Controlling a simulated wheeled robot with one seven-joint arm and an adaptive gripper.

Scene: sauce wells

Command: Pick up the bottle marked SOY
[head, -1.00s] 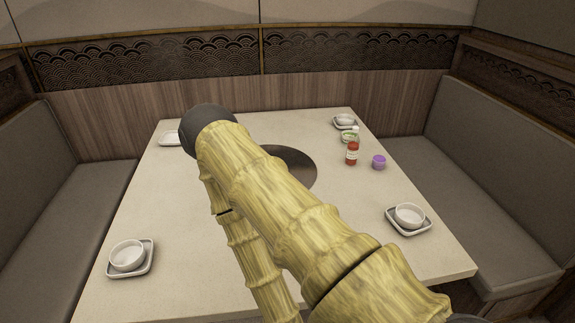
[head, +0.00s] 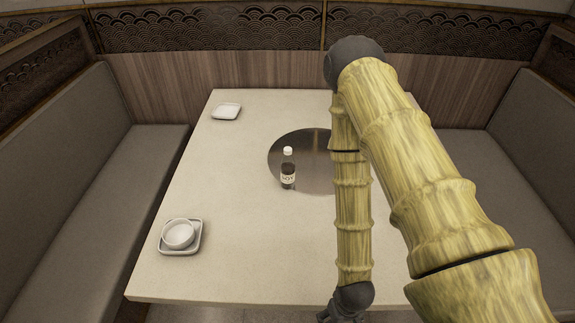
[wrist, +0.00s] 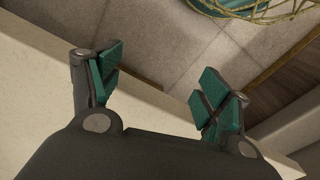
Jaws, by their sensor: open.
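The bottle marked SOY (head: 288,174) stands upright on the table, at the near left part of the round dark grill plate. It has a white cap, dark contents and a pale label. My gripper (head: 343,315) is at the bottom of the head view, at the table's near edge and well apart from the bottle. In the wrist view my gripper (wrist: 155,84) is open and empty, with its teal-padded fingers spread over the table edge and tiled floor. The bottle is not in the wrist view.
The table (head: 225,180) is clear left of the bottle. A white bowl (head: 178,234) sits on a square saucer (head: 187,249) at the near left, and a small white dish (head: 227,111) at the far left. The round plate (head: 310,147) is partly behind my arm. Benches flank both sides.

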